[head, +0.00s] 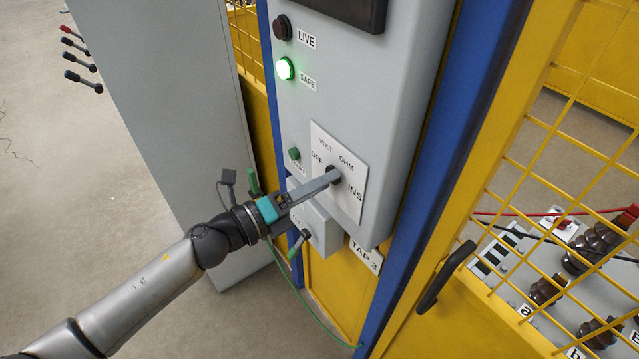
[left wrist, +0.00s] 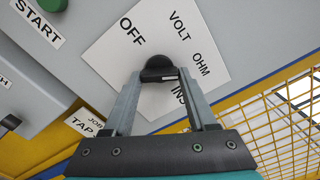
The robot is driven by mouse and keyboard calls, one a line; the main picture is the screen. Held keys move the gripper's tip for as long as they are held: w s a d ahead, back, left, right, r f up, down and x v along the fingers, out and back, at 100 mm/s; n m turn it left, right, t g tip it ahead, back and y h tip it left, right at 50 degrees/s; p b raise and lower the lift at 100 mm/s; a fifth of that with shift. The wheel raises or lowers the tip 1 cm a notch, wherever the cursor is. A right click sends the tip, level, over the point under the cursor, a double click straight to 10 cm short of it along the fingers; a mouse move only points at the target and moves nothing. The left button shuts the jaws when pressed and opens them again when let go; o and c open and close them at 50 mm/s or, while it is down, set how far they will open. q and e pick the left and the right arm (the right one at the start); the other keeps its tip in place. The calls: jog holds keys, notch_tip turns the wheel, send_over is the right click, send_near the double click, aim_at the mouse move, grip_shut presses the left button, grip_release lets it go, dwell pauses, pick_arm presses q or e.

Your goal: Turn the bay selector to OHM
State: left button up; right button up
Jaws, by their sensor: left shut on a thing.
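The bay selector (head: 335,174) is a black knob on a white plate (head: 325,144) marked OFF, VOLT, OHM and INS, on the grey cabinet's front. In the left wrist view, the knob (left wrist: 157,64) sits between my fingertips, with OFF at upper left, VOLT above, OHM to the right and INS partly behind a finger. A small white mark shows on the right part of the knob's bar; I cannot tell exactly which label it points to. My left gripper (head: 331,179) is shut on the knob. My right gripper is out of view.
The green SAFE lamp (head: 285,69) is lit; the LIVE lamp (head: 282,27) is dark. A green START button (head: 294,153) is left of the plate. A small grey box (head: 318,222) juts out below. Blue post and yellow mesh gate (head: 545,180) stand to the right.

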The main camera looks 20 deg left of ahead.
pick_arm(q)
jog(key=o, duration=1.4)
jog(key=shift+c, duration=0.2)
jog(key=b+v, duration=0.2)
jog(key=v, duration=1.3)
jog(key=shift+b, duration=0.4)
